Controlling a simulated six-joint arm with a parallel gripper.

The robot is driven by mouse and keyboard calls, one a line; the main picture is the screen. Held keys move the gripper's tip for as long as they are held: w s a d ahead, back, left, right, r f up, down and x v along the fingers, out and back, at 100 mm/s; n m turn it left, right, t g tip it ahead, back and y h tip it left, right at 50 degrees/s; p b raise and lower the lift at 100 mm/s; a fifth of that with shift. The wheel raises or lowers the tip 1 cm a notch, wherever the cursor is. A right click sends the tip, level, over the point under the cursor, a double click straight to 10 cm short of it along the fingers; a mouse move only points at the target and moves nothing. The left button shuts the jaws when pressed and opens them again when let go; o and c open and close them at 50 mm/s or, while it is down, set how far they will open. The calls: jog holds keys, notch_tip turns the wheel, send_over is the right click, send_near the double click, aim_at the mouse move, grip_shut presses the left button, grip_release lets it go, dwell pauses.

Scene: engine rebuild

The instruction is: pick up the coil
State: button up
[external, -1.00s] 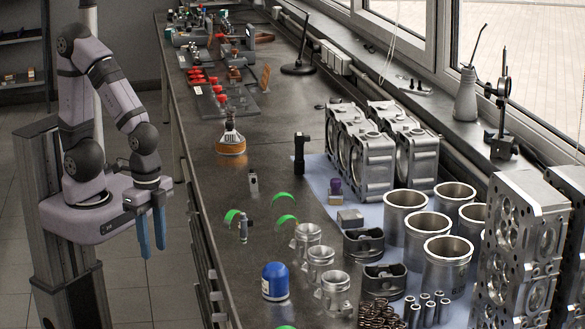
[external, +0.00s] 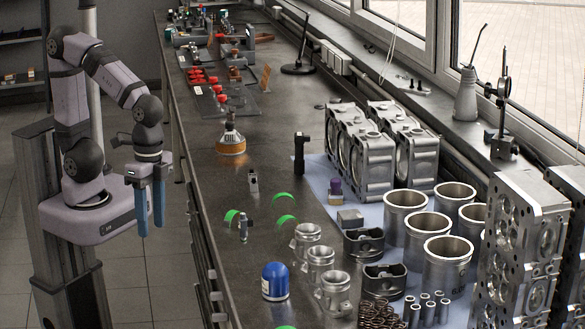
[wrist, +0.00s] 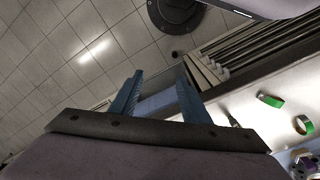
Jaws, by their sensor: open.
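A black upright stick-like part (external: 300,153) stands on the bench left of the engine block and looks like an ignition coil; I cannot be sure that it is the coil. A pile of coppery coil springs (external: 379,314) lies at the front edge of the picture. My gripper (external: 151,230) hangs left of the bench, far from both, with its blue fingers pointing down. It is open and empty. The fingers also show in the wrist view (wrist: 159,72), apart, with floor and the bench side beyond them.
Cylinder liners (external: 447,263), an engine block (external: 360,152) and cylinder heads (external: 520,245) crowd the right. The bench's near edge (external: 192,205) lies beside my gripper.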

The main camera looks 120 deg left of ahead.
jog(key=w+a+f+n+t+h+b, duration=0.1)
jog(key=w+a+n+t+h+b, duration=0.5)
jog(key=w+n, duration=0.75)
jog(key=w+a+n+t+y, duration=0.1)
jog(key=w+a+n+t, duration=0.15)
jog(key=a+n, duration=0.45)
jog(key=w+a+n+t+y, duration=0.1)
jog(key=w+a+n+t, duration=0.15)
jog(key=a, duration=0.85)
jog(key=s+a+r+n+t+y, duration=0.1)
jog(key=s+a+n+t+y, duration=0.2)
jog(key=a, duration=0.5)
jog(key=s+a+n+y, duration=0.1)
jog(key=a+n+y, duration=0.1)
jog(key=a+n, duration=0.45)
jog(key=n+g+y+b, duration=0.1)
jog(key=n+y+b, duration=0.2)
jog(key=n+y, duration=0.85)
send_near(299, 146)
notch_tip(299, 146, up, 4)
jog(key=w+a, duration=0.2)
jog(key=a, duration=0.1)
jog(key=shift+y, duration=0.35)
jog(key=f, duration=0.5)
jog(key=shift+s, duration=0.4)
jog(key=shift+w+a+r+p, duration=0.1)
jog(key=shift+w+a+p, duration=0.15)
jog(key=shift+w+p, duration=0.15)
jog(key=shift+p+x, duration=1.45)
jog(key=shift+x, duration=1.8)
